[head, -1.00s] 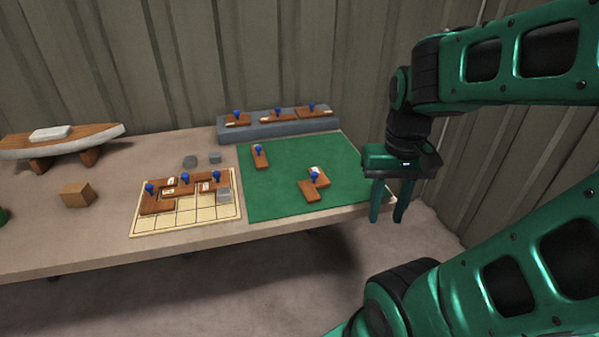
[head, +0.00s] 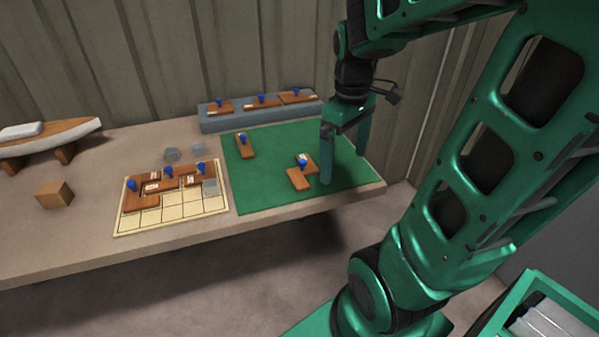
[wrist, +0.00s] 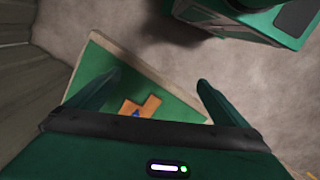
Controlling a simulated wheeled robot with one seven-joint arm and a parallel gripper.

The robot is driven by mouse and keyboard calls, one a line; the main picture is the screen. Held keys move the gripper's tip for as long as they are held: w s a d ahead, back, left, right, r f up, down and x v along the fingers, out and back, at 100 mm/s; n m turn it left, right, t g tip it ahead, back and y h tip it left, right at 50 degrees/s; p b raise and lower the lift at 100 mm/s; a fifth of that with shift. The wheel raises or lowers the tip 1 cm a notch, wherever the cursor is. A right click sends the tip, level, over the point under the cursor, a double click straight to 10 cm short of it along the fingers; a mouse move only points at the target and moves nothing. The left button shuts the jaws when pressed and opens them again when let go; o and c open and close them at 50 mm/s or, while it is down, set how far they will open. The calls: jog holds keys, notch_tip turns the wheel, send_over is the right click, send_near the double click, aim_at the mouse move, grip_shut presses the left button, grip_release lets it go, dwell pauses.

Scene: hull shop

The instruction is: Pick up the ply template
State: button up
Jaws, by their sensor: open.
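Several brown wooden pieces with blue knobs are in view, and I cannot tell which one the task calls the ply template. On the green mat (head: 270,188), a stepped wooden piece (head: 298,180) with a white label and a blue knob lies near the right side; it also shows in the wrist view (wrist: 150,103). Another wooden piece (head: 245,152) lies at the mat's back left. My gripper (head: 343,165) is open and empty, pointing down above the mat's right part, just right of the stepped piece. In the wrist view, the piece shows between the finger bases.
A grey block (head: 225,123) behind the mat carries several similar pieces. A yellow grid board (head: 150,220) to the left holds more. A boat model (head: 50,135), a wooden cube (head: 54,194) and small grey pieces (head: 172,155) stand farther left. The wall is close behind.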

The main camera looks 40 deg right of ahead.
jog(key=w+f+n, duration=0.4)
jog(key=w+n, duration=0.8)
jog(key=w, duration=0.3)
jog(key=n, duration=0.1)
send_over(301, 177)
jog(key=f, duration=0.5)
jog(key=shift+w+d+f, duration=0.2)
jog(key=shift+a+f, duration=0.2)
jog(key=shift+f, duration=2.45)
jog(key=shift+c, duration=0.2)
jog(key=c, duration=1.1)
jog(key=shift+r, duration=0.1)
